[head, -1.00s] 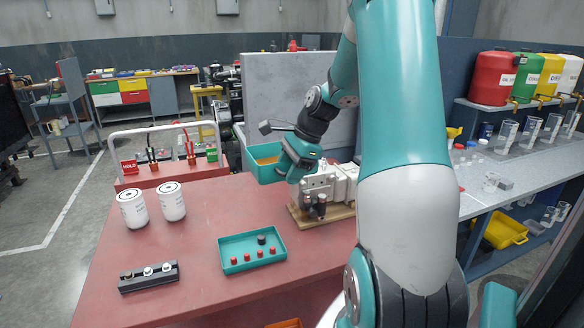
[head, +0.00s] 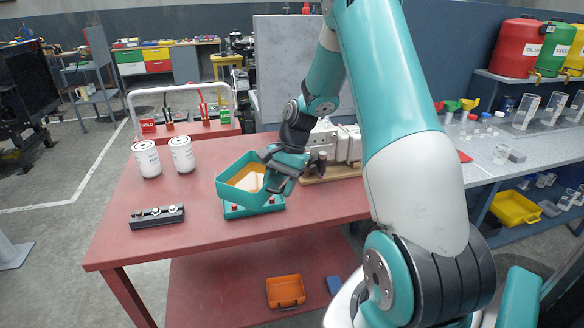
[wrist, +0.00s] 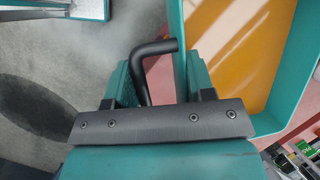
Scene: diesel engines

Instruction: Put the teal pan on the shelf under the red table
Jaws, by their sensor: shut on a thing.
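The teal pan (head: 227,184) is a deep open box with an amber layer of liquid inside. My gripper (head: 272,176) is shut on its right side and holds it tilted above the red table (head: 130,195). In the wrist view the pan's teal wall (wrist: 187,50) lies by the right finger, and a bent black handle stands between the fingers of my gripper (wrist: 160,85). The shelf under the red table (head: 215,290) is red and shows low in the head view. The pan hides part of a low teal tray (head: 240,212) on the tabletop.
On the shelf stand an orange pan (head: 285,290) and a blue item (head: 334,284). On the tabletop are two white canisters (head: 147,160) (head: 181,154), a black rack (head: 157,216) and a pale machine part on a wooden base (head: 330,172). The shelf's left part looks clear.

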